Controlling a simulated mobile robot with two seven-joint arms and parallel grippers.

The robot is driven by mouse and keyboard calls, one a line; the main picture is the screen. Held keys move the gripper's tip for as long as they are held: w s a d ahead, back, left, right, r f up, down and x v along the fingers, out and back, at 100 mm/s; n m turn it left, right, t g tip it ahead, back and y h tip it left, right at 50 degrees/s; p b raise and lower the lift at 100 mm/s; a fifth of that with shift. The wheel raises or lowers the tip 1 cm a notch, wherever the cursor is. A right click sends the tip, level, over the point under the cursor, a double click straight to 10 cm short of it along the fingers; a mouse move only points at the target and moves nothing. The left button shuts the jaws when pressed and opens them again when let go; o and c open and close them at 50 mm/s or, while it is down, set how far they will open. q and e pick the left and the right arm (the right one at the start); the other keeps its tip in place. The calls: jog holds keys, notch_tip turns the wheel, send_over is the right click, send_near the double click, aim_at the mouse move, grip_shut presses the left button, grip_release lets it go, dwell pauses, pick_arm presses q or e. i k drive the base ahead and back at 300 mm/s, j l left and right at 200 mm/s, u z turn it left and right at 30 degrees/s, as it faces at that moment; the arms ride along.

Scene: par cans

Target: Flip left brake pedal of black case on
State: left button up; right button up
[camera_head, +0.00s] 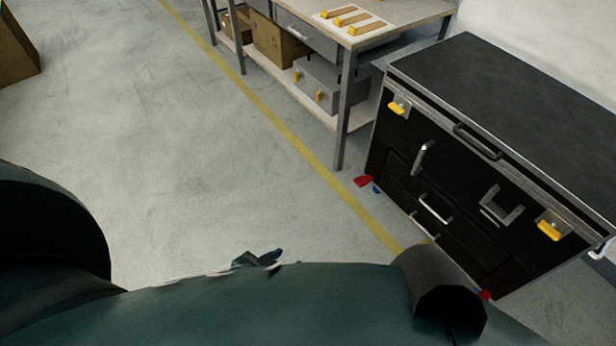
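The black case (440,150) stands on the floor at the right, its front facing left and toward me. Its left brake pedal (362,181) is a small red tab at the bottom of the left front corner, with a small blue tab (376,190) just beside it. Another red tab (485,294) shows at the lower right front corner, partly hidden by my body. My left gripper (258,259) seems to be the small dark shape past my body's edge, well left of the case; its fingers cannot be made out. My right gripper is not in view.
A workbench (345,120) with a lower shelf of boxes stands beyond the case. A yellow line (285,130) crosses the open floor. A brown box (15,50) is at the upper left. The floor left of the case is clear.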

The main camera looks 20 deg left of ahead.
aim_at(361, 182)
jog(key=u, duration=0.15)
jog(key=i+j+u, duration=0.15)
jog(key=i, duration=0.35)
jog(key=i+j+u, duration=0.2)
jog(key=i, duration=1.3)
